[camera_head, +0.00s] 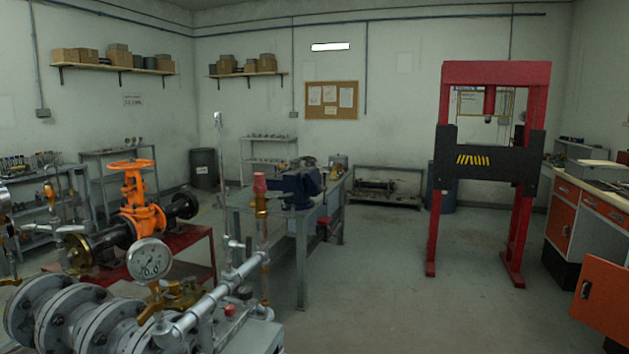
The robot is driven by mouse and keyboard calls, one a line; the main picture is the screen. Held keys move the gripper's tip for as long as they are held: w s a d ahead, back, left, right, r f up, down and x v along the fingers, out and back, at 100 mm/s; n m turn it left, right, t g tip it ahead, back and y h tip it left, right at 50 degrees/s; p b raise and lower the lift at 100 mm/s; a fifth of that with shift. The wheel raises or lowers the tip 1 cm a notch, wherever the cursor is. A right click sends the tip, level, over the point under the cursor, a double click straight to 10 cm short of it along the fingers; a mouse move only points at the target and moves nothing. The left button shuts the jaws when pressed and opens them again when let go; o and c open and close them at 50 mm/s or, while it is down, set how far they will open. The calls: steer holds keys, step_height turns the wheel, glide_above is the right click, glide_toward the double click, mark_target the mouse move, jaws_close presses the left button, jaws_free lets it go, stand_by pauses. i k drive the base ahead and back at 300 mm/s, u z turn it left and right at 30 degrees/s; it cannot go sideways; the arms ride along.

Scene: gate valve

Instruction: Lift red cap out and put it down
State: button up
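A pinkish-red cap-like piece (260,184) stands upright on top of a brass fitting (261,205), above a vertical pipe in the middle left. A smaller red cap-like piece (229,310) sits low, near a grey box at the bottom. I cannot tell which of the two is the task's red cap. My gripper does not show in this view.
Grey flanged pipework (65,318) with a round gauge (149,260) fills the lower left. An orange gate valve (137,205) stands on a red table behind it. A workbench with a blue vise (300,186) and a red press (493,75) stand farther back. The centre-right floor is clear.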

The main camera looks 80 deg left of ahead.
mark_target(259, 187)
steer(key=i, duration=0.75)
steer(key=u, duration=3.65)
